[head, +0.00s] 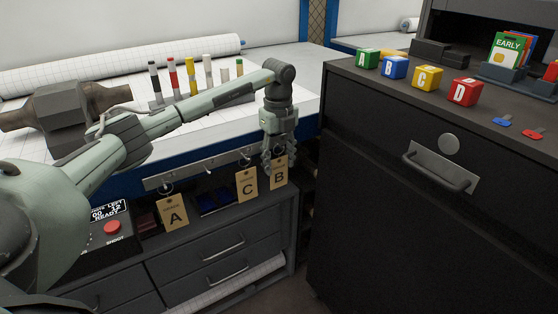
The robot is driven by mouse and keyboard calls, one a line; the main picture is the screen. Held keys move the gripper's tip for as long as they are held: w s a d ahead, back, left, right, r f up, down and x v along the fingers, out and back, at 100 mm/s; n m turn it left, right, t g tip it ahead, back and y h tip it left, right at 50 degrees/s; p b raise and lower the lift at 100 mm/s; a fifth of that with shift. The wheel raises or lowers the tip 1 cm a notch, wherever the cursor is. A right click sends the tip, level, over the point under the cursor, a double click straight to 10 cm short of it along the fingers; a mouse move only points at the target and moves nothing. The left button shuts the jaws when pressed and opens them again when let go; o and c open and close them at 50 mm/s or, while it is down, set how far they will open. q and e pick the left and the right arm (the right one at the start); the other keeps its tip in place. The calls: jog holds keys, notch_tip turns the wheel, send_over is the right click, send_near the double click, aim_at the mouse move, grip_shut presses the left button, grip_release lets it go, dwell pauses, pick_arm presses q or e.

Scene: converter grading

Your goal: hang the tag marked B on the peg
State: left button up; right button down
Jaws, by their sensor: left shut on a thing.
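The tan tag marked B (279,176) is upright below my left gripper (279,160), at the right end of a metal rail (207,166) on the front of the workbench. The gripper is shut on the tag's upper part and hides its top. I cannot tell whether the tag is on a peg or free of it. Tag C (246,186) hangs from a hook on the rail just left of it, and tag A (172,214) hangs further left. My right gripper is not in view.
A dark cabinet (400,190) with lettered blocks on top stands close on the right. Below the rail are dark drawers (215,262) and a panel with a red button (112,227). Several marker pens (190,77) and a converter (65,117) are on the bench.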

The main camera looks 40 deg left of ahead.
pick_arm(q)
jog(key=o, duration=0.8)
jog(key=shift+c, duration=0.2)
notch_tip(320, 180, up, 12)
jog(key=shift+r, duration=0.1)
